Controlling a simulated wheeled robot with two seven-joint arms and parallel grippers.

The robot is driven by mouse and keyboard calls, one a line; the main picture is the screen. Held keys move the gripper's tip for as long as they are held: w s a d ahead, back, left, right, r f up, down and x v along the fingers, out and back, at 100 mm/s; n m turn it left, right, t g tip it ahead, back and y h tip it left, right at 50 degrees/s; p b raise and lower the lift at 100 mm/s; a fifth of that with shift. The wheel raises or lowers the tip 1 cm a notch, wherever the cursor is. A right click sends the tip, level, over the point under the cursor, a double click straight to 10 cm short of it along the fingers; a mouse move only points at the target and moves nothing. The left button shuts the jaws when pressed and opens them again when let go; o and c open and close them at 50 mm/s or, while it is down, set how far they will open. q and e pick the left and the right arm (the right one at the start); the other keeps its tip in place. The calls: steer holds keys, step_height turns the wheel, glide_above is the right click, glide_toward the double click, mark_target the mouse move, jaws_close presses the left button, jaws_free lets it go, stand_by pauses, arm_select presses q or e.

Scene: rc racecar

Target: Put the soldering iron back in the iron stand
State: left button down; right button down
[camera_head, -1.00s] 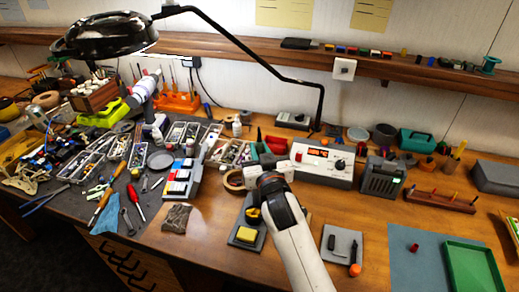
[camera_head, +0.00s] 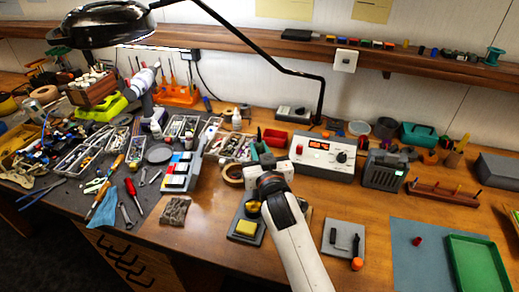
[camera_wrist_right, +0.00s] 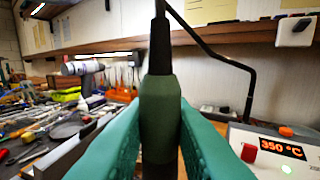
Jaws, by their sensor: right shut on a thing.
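The soldering iron (camera_wrist_right: 160,110), with a dark green grip and a black upper part, stands upright between the teal fingers of my right gripper (camera_wrist_right: 158,128). In the head view my right gripper (camera_head: 264,156) is shut on it, and a bit of green shows above the white gripper body. The iron's tip cannot be made out. The iron stand (camera_head: 246,237), a dark base with a yellow sponge, is on the table just below and left of my right gripper, partly hidden by the wrist. My left gripper is not in view.
The soldering station (camera_head: 322,157) with a red display stands right of my gripper; it reads 350 °C in the wrist view. A tape roll (camera_head: 231,173) lies to the left. A grey pad (camera_head: 343,238) with small tools lies right of my forearm. A lamp arm (camera_head: 240,38) hangs behind.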

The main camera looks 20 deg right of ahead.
steer(key=shift+f, duration=0.15)
steer(key=c, duration=0.8)
jaws_free()
steer(key=shift+s, duration=0.1)
steer(key=shift+s+a+r+p, duration=0.1)
steer(key=shift+s+r+p, duration=0.25)
steer(key=shift+s, duration=0.35)
steer(key=shift+s+r+p, duration=0.1)
steer(key=shift+s+p, duration=0.35)
steer(key=shift+s, duration=0.3)
steer(key=shift+s+a+r+p, duration=0.1)
steer(key=shift+s+r+p, duration=0.25)
steer(key=shift+s, duration=0.35)
steer(key=shift+s+r+p, duration=0.2)
steer(key=shift+s+p, duration=0.35)
steer(key=shift+s, duration=0.7)
steer(key=shift+f, duration=0.1)
